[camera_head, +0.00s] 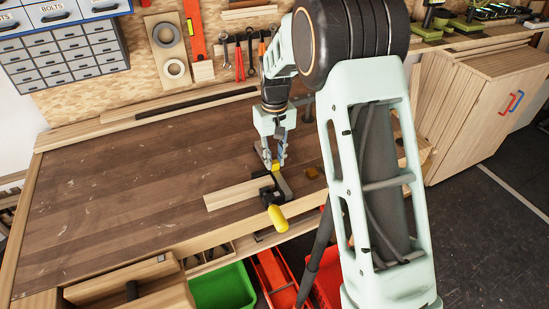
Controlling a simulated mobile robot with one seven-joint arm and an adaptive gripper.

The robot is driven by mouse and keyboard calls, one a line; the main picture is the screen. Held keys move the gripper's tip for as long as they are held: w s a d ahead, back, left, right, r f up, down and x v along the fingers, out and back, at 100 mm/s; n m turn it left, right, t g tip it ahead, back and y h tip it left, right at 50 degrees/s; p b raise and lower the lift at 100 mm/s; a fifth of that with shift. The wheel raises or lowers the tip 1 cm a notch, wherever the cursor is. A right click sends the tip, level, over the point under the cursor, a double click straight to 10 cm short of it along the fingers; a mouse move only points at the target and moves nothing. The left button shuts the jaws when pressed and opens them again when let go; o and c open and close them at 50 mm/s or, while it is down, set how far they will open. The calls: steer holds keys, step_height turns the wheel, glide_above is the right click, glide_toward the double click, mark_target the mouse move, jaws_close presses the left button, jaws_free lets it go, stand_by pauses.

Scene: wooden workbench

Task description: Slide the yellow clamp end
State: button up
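A clamp with a black frame (286,187) sits near the front edge of the workbench. Its yellow handle (278,217) hangs at the front edge, pointing toward the camera. A small yellow clamp end (275,166) shows at the far side of the clamp. My gripper (275,163) points down over the clamp, with its fingertips at the yellow clamp end, which appears between them. Whether the fingers touch or grip it is too small to tell. A light wooden board (235,194) lies at the clamp, its right end by the black frame.
The workbench top (120,185) is clear to the left. A dark bar (195,102) lies along its back. A small brown block (312,173) lies right of the clamp. Green (222,289) and red (275,278) bins sit below the front edge. My arm hides the bench's right part.

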jaws_close()
steer(key=shift+w, duration=0.1)
steer(key=w+a+p, duration=0.1)
steer(key=w, duration=0.2)
steer(key=w+a+p, duration=0.1)
steer(key=w, duration=0.3)
steer(key=w+a+p, duration=0.2)
steer(key=w, duration=0.1)
steer(key=shift+w+a+r, duration=0.1)
steer(key=shift+w, duration=0.05)
steer(key=o, duration=0.8)
jaws_free()
